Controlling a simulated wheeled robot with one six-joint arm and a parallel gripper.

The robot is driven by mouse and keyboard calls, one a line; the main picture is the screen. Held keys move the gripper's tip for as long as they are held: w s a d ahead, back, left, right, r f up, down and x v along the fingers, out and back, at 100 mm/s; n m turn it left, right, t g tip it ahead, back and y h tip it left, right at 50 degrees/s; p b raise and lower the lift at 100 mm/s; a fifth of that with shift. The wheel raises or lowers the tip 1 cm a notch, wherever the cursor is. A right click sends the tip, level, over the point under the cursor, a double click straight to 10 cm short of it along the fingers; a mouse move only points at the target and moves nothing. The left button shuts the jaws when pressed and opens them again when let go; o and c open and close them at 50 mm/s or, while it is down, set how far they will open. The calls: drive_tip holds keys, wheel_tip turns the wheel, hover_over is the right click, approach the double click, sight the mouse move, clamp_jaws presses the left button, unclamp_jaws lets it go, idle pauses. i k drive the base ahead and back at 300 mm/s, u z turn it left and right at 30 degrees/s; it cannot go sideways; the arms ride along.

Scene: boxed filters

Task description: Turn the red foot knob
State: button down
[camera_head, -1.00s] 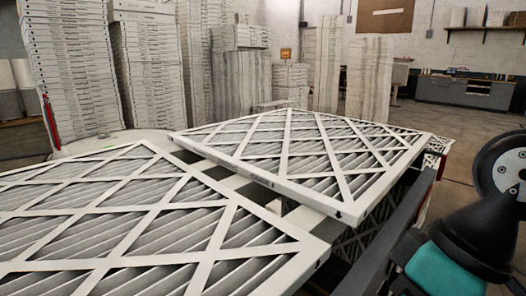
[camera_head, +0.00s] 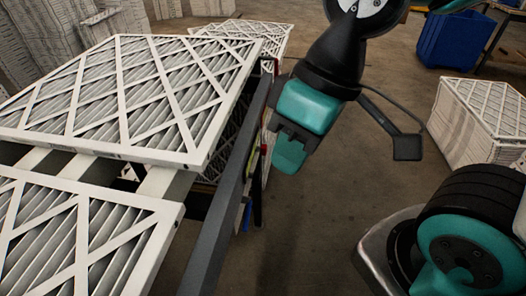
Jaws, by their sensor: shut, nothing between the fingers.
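My gripper (camera_head: 289,156), teal and black, hangs at the upper middle of the head view, just right of the cart's dark side rail. Its teal fingers point down and are shut, with nothing held. A small red spot (camera_head: 264,148) shows at the cart's side, just left of the fingers in the picture. It is too small for me to tell whether it is the red foot knob, and I cannot tell its distance from the fingers. No other red knob is clear, and the cart's lower parts are mostly hidden.
Large white-framed pleated filters (camera_head: 130,95) lie on the cart with the dark rail (camera_head: 226,195). A stack of filters (camera_head: 478,125) stands on the floor at right, with a blue bin (camera_head: 448,40) behind. Concrete floor (camera_head: 310,235) is open between cart and stack.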

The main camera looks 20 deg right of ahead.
sight(263, 150)
drive_tip(key=u, duration=1.35)
drive_tip(key=k, duration=0.9)
drive_tip(key=z, duration=1)
drive_tip(key=i, duration=0.45)
